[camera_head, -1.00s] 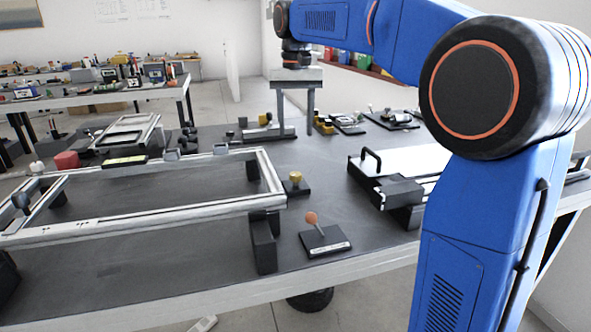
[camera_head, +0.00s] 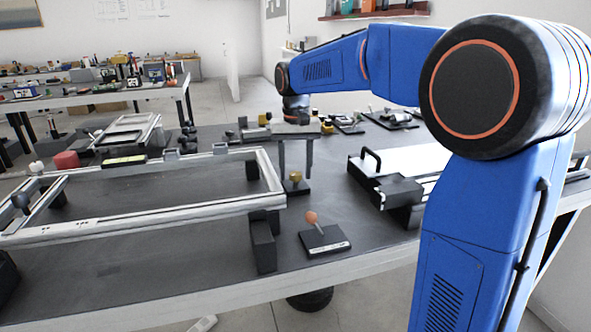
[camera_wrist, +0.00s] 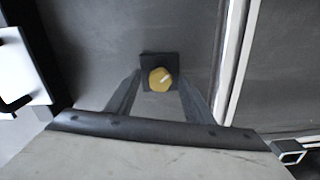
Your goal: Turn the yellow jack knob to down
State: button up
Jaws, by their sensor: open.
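The yellow jack knob (camera_head: 296,176) sits on a small black base on the dark table, just right of the metal frame's right end. In the wrist view the yellow knob (camera_wrist: 160,79) shows from above, with a pale mark on its top pointing to the upper right. My gripper (camera_head: 295,178) hangs above the knob with its fingers pointing down. The fingers are apart, one on each side of the knob in the wrist view (camera_wrist: 158,88). The gripper holds nothing. I cannot tell whether the fingertips are level with the knob.
The silver frame (camera_head: 150,212) stands close on the left of the knob. An orange-knobbed lever on a black plate (camera_head: 325,240) lies nearer the front. A black and white device with a handle (camera_head: 390,183) is to the right. Bare table lies between.

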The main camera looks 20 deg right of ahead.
jog(key=c, duration=1.1)
jog(key=shift+o, duration=0.2)
jog(key=n, duration=0.4)
jog(key=shift+n, duration=0.4)
jog(key=n, duration=0.4)
jog(key=shift+n, duration=0.7)
jog(key=o, duration=1.1)
jog(key=shift+c, duration=0.2)
